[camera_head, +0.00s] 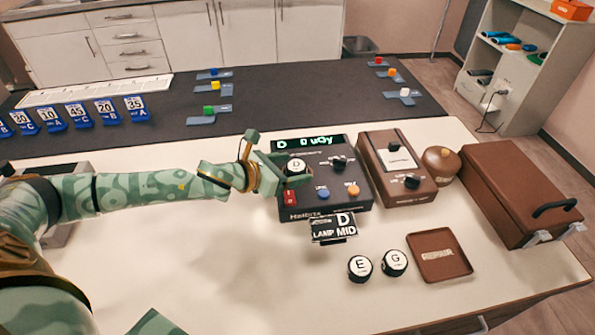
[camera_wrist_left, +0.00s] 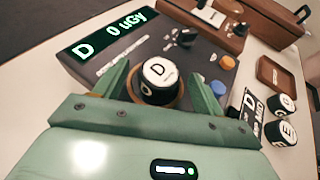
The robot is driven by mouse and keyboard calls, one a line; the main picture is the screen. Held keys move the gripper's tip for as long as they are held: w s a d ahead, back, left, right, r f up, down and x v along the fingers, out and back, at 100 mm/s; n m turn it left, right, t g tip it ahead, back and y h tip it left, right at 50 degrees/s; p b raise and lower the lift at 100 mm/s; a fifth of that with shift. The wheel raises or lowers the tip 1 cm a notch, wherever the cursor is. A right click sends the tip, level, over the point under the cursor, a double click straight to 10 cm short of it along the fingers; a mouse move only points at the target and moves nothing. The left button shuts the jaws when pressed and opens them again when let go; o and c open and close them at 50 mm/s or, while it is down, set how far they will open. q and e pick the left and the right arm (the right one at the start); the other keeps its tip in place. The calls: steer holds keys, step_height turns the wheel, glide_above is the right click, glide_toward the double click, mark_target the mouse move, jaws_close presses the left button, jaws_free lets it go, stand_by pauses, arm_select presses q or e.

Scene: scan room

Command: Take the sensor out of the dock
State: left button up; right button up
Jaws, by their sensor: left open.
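The sensor (camera_head: 295,166), a round black puck with a white top marked D, sits in the dock on the left side of the dark console (camera_head: 325,206). The console display reads D and 0 uGy. My left gripper (camera_head: 283,174) is open at the dock, with a finger on each side of the sensor. In the left wrist view the sensor (camera_wrist_left: 160,74) stands between the two spread green fingers (camera_wrist_left: 162,98); gaps seem to show beside it. The dock's lower part is partly hidden by the fingers. My right gripper is not in view.
Two more pucks, E (camera_head: 360,268) and G (camera_head: 394,263), stand near a brown tray (camera_head: 440,256) marked REPAIR. A LAMP MID card (camera_head: 334,228) stands before the console. A brown device (camera_head: 397,168) and brown case (camera_head: 525,190) are on the right.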

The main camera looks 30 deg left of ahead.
arm_select(q)
steer(key=shift+w+d+f, duration=0.2)
steer(key=shift+w, duration=0.2)
steer(key=c, duration=1.1)
steer(key=shift+r, duration=0.1)
